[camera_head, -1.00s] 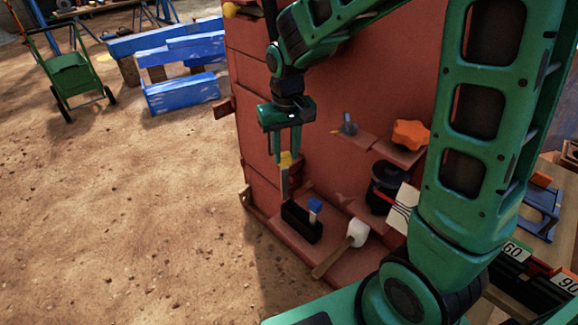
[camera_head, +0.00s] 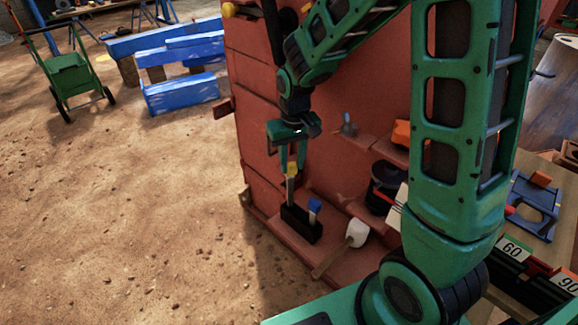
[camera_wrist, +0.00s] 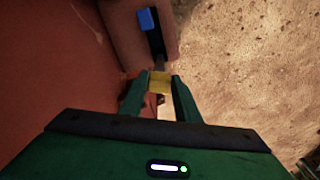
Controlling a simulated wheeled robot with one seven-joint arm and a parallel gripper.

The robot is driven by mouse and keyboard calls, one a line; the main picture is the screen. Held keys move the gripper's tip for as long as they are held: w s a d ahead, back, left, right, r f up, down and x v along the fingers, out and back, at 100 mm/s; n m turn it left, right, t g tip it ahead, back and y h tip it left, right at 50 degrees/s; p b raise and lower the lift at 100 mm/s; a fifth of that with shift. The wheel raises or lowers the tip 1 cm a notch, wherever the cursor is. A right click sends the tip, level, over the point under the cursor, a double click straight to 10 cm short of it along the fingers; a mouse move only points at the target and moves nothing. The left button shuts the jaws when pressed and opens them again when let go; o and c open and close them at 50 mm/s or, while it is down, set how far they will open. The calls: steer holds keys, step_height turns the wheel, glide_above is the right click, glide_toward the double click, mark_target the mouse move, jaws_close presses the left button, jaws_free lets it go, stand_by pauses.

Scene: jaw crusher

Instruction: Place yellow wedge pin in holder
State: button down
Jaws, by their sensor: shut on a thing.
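The yellow wedge pin (camera_head: 291,170) is upright between the fingers of my gripper (camera_head: 292,166), which is shut on its yellow head. The head also shows in the wrist view (camera_wrist: 159,80), between the fingertips (camera_wrist: 160,84). The pin's grey shank reaches down to the black holder (camera_head: 301,226) on the red ledge. Its lower end meets the left part of the holder in the head view; I cannot tell how deep it sits. A blue-headed pin (camera_head: 314,206) stands in the holder's right part. The holder (camera_wrist: 156,42) is partly hidden behind the pin in the wrist view.
A white-headed mallet (camera_head: 356,234) lies right of the holder on the ledge. The red machine wall (camera_head: 262,110) rises close behind my gripper. A blue-grey item (camera_head: 348,126) and an orange knob (camera_head: 401,133) sit on higher ledges. Open sandy ground lies left.

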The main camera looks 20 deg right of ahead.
steer(key=shift+d+f, duration=0.2)
steer(key=shift+f, duration=0.85)
steer(key=c, duration=1.3)
jaws_free()
steer(key=shift+c, duration=0.2)
steer(key=shift+r, duration=0.1)
step_height(320, 180, up, 12)
steer(key=shift+s+r, duration=0.2)
steer(key=shift+s, duration=0.2)
